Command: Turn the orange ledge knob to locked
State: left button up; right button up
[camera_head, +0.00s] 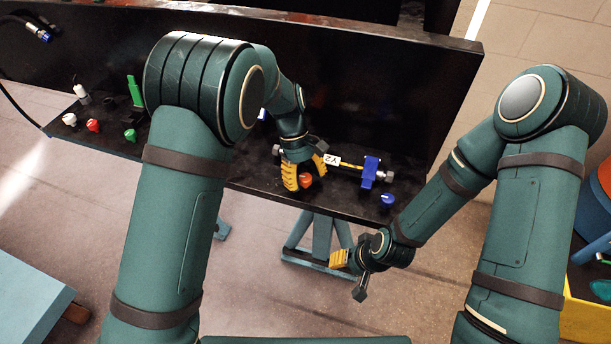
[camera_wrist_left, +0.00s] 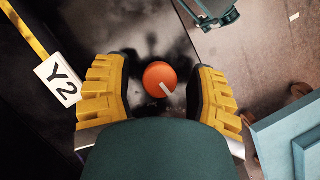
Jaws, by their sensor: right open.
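The orange knob (camera_head: 306,181) sits on the black ledge (camera_head: 345,205). In the left wrist view the orange knob (camera_wrist_left: 160,77) is round, with a pale mark on its lower right side. My left gripper (camera_head: 305,177) is open, with its yellow fingers on either side of the knob. In the left wrist view the left gripper's fingers (camera_wrist_left: 165,92) stand apart, with a gap between each and the knob. My right gripper (camera_head: 345,262) is open, in front of and below the ledge, away from the knob.
A white Y2 tag (camera_head: 332,160) is beside a yellow hose and a blue fitting (camera_head: 370,172). A blue knob (camera_head: 387,199) is to the right. White (camera_head: 69,119), red (camera_head: 93,125) and green (camera_head: 130,135) knobs are at the left. A yellow bin (camera_head: 590,315) stands at lower right.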

pick_arm(q)
grip_shut()
jog(key=shift+m+g+p, duration=0.3)
jog(key=shift+m, duration=0.5)
jog(key=shift+o, duration=1.7)
grip_release()
